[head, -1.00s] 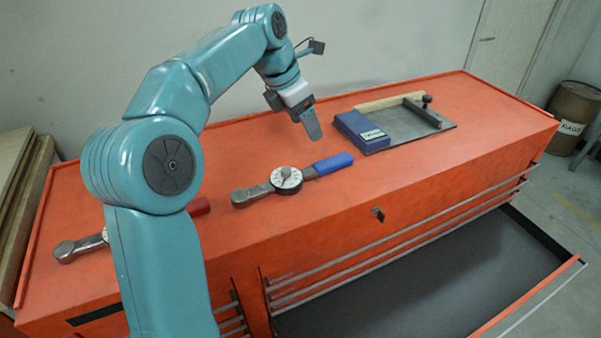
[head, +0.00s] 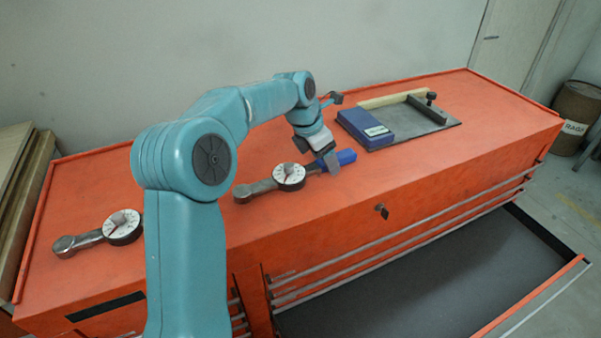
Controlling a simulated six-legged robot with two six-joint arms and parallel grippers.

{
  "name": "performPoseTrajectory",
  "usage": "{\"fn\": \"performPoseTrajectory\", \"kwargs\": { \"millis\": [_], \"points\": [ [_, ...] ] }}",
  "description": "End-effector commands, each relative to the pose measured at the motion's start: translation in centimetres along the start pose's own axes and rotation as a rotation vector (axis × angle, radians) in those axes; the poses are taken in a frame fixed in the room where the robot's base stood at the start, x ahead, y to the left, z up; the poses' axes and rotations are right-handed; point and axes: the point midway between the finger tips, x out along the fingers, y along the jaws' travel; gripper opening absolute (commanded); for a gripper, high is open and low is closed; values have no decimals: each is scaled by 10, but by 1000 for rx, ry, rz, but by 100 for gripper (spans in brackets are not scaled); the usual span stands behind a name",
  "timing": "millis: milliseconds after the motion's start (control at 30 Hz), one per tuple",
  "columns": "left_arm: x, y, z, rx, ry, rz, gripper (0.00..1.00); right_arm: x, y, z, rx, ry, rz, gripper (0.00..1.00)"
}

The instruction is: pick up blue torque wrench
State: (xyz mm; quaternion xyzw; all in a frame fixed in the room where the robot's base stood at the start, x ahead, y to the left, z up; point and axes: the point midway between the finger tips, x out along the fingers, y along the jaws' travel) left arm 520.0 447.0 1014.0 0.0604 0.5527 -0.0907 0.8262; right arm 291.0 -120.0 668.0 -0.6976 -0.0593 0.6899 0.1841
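The blue torque wrench (head: 289,176) lies flat on the orange cabinet top, with a grey head at left, a round white dial in the middle and a blue handle (head: 346,157) at right. My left gripper (head: 330,163) is down at the blue handle, just right of the dial. One grey finger shows in front of the handle; the other finger is hidden, so I cannot tell whether the gripper is open or shut on it. My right gripper is not in view.
A second dial wrench (head: 122,227) lies at left, its right part hidden behind my arm. A blue box (head: 366,128) and a grey plate (head: 429,126) with raised edges lie close behind right. An open drawer (head: 450,262) juts out in front.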

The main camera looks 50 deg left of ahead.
Motion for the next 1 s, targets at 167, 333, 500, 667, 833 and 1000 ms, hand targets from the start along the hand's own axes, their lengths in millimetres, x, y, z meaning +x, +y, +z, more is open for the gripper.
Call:
{"fn": "performPoseTrajectory", "kwargs": {
  "millis": [167, 333, 500, 667, 833, 1000],
  "points": [
    [-1, 0, 0, 0, 0, 0, 59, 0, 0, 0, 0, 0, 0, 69],
    [-1, 0, 0, 0, 0, 0, 4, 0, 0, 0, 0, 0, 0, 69],
    [-2, 0, 1, 0, -4, 2, 0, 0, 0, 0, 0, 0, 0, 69],
    [-2, 0, 1, 0, -4, 2, 0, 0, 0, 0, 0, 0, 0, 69],
    [-8, 0, 4, 1, -5, 3, 0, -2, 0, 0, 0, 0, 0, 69],
    [-28, 1, 12, 1, -7, 5, 0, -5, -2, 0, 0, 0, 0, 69]
  ]
}}
